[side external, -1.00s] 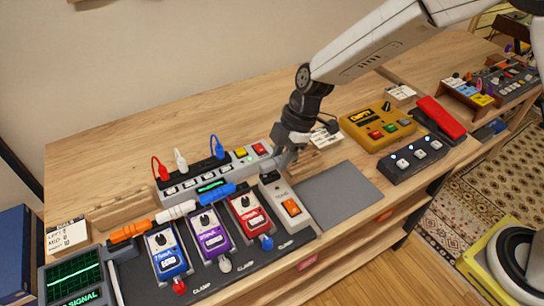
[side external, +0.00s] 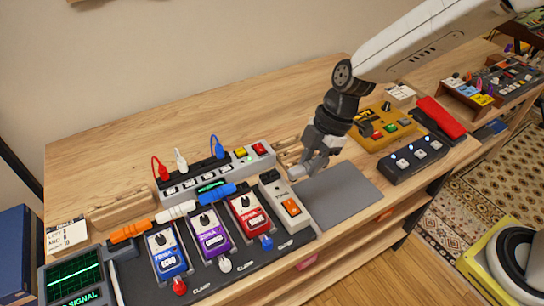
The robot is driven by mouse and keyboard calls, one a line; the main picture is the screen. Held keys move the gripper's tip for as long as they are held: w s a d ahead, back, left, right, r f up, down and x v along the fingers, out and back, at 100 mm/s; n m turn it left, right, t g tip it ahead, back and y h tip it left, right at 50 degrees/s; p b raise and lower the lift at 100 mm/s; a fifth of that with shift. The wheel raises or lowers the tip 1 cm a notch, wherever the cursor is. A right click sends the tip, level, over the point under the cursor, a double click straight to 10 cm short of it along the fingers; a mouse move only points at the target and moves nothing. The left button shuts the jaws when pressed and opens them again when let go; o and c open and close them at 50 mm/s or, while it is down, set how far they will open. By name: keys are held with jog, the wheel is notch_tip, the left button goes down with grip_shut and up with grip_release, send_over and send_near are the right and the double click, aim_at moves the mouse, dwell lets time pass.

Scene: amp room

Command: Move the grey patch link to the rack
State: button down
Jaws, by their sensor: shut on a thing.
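My gripper (side external: 311,167) is shut on a small pale grey piece, which looks like the grey patch link (side external: 298,172). It is held just above the right end of the pedal row, near the grey pedal with the orange switch (side external: 291,208). The fingers hide much of the link. A slotted wooden rack (side external: 288,153) stands just behind and left of the gripper, partly covered by it. Another wooden rack (side external: 128,206) stands at the far left.
Orange (side external: 128,231), white (side external: 176,211) and blue (side external: 217,195) links lie along the tops of the blue, purple and red pedals. A power strip (side external: 212,178) with upright plugs is behind them. A grey mat (side external: 340,190) is clear; a yellow unit (side external: 378,127) stands beyond it.

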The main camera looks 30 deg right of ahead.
jog(key=shift+w, duration=0.1)
dwell(0.3)
jog(key=w, duration=0.1)
send_over(286, 141)
jog(key=d, duration=0.1)
notch_tip(286, 141, down, 8)
jog(key=f, duration=0.1)
jog(key=shift+d+r, duration=0.15)
jog(key=shift+r, duration=0.1)
jog(key=shift+f, duration=0.2)
jog(key=shift+f, duration=3.2)
jog(key=shift+f, duration=1.1)
dwell(1.1)
